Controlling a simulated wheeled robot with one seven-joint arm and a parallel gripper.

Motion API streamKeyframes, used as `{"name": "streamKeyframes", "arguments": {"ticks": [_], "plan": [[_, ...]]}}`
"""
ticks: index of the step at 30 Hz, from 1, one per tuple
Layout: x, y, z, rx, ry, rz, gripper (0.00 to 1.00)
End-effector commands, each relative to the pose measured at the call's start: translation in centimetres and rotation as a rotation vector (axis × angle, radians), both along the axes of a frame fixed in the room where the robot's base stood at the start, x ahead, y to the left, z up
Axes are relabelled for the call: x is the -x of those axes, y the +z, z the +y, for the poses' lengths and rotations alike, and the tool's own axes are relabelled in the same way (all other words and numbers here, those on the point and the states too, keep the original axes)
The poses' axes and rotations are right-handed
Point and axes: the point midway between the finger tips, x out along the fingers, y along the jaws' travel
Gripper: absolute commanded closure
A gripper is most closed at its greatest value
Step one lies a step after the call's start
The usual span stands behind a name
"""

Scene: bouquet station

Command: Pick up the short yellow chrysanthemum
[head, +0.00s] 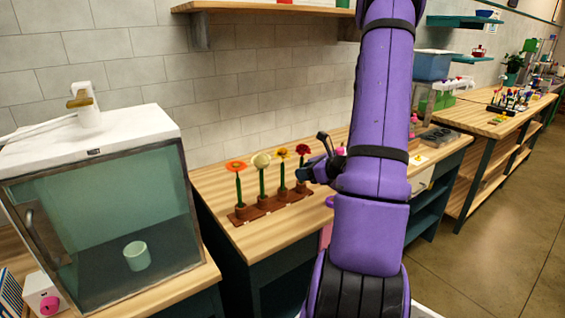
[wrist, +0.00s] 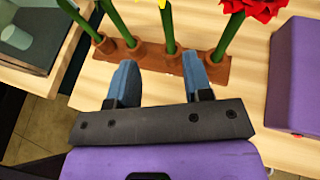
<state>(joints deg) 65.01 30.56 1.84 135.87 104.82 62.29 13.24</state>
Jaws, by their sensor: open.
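The yellow chrysanthemum (head: 283,153) stands upright in a brown rack (head: 240,220), third from the left, between a cream flower (head: 262,160) and a red one (head: 303,149). In the wrist view its green stem (wrist: 168,28) rises from a brown holder, and only a sliver of the yellow bloom shows at the top edge. My gripper (wrist: 160,64) is open and empty, its two blue fingers apart and pointing at the rack. The stem lies ahead, in line with the gap. In the head view my gripper is partly hidden beside my purple arm, right of the rack.
An orange flower (head: 236,166) stands at the rack's left end. The red flower (wrist: 232,35) rises close to the right finger in the wrist view. A glass-fronted cabinet (head: 110,200) stands left of the rack. The wooden counter (head: 285,228) before the rack is clear.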

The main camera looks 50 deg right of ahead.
Motion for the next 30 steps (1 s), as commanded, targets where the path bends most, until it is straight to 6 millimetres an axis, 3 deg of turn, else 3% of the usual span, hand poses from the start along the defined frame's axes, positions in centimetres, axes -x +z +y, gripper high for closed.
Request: {"name": "streamKeyframes", "arguments": {"ticks": [3, 12, 20, 30], "plan": [[-0.4, -0.7, -0.5, -0.014, -0.026, -0.002, 0.54], [-4.3, -2.3, -0.2, -0.014, -0.025, -0.002, 0.54], [-5.5, -2.6, -0.2, -0.013, -0.025, -0.001, 0.54], [-9.6, -3.9, -0.1, -0.012, -0.024, -0.001, 0.54]]}}
